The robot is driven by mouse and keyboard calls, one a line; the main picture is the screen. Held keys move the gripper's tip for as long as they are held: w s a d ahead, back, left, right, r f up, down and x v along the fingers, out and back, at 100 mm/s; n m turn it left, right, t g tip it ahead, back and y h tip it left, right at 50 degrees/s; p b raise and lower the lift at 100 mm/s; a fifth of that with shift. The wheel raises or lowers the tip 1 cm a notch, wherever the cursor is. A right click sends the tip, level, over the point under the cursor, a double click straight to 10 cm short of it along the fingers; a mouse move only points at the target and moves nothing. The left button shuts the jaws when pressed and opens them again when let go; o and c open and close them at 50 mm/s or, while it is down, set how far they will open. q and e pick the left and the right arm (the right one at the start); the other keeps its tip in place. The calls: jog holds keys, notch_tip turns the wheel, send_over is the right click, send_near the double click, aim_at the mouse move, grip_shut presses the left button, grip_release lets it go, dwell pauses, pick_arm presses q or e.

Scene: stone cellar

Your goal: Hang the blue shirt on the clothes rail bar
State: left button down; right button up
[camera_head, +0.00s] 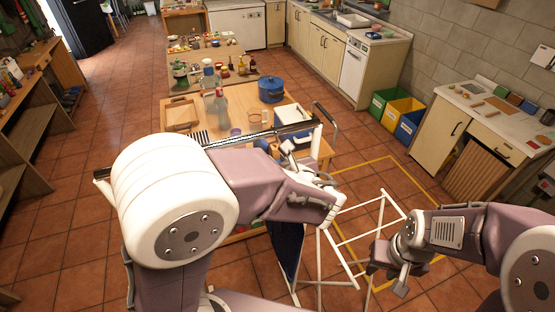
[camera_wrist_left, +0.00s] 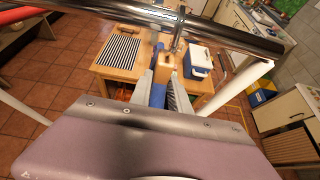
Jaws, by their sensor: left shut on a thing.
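The clothes rail bar (camera_head: 268,134) crosses the head view behind my left arm; in the wrist view the metal bar (camera_wrist_left: 225,36) runs across the top. The blue shirt (camera_head: 287,248) hangs below my left forearm, mostly hidden by it. In the wrist view a strip of the blue shirt (camera_wrist_left: 158,93) and a wooden hanger part (camera_wrist_left: 165,64) show at the jaws of my left gripper (camera_wrist_left: 162,86), which is shut on the hanger. A metal hook (camera_wrist_left: 178,34) overlaps the bar; I cannot tell whether it rests on it. My right gripper (camera_head: 385,277) is open and empty.
A wooden table (camera_head: 245,97) with bottles and a blue pot (camera_head: 271,89) stands behind the rail. The rail's white frame (camera_head: 345,240) reaches down to the floor. Green, yellow and blue bins (camera_head: 397,112) stand at the right. Tiled floor at the left is free.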

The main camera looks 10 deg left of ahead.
pick_arm(q)
jog(key=c, duration=1.1)
grip_release()
jog(key=shift+c, duration=0.2)
jog(key=shift+s+d+r, duration=0.15)
jog(key=shift+s+d, duration=0.1)
jog(key=b+v, duration=0.2)
jog(key=v, duration=0.5)
jog(key=shift+s+d, duration=0.2)
jog(key=shift+s, duration=0.15)
jog(key=shift+s+d+r, duration=0.1)
jog(key=shift+s+r, duration=0.2)
jog(key=shift+w, duration=0.1)
